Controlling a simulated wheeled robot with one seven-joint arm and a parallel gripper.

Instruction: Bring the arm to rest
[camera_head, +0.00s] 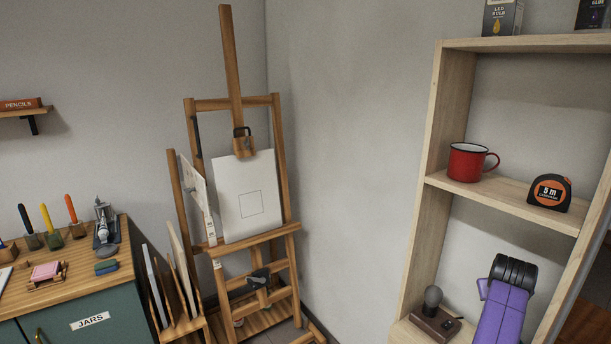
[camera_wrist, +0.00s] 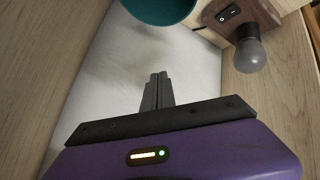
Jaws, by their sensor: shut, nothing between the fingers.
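My gripper (camera_wrist: 159,76) shows in the wrist view with its two dark fingers together and nothing between them. It points at a pale surface inside a wooden shelf unit (camera_head: 437,110). In the head view, my purple arm is in front of the lower part of this unit; I cannot make out the fingers there. The wrist view shows a teal round object (camera_wrist: 160,10) beyond the fingertips, cut off by the top edge, and a lamp (camera_wrist: 246,50) with a grey bulb and a switch to the right. Both are apart from the fingers.
The lamp (camera_head: 433,308) stands on the lower shelf, left of my arm. A red mug (camera_head: 466,162) and a tape measure (camera_head: 549,193) are on the shelf above. An easel (camera_head: 235,95) stands in the corner. A green cabinet (camera_head: 60,312) with tools is at left.

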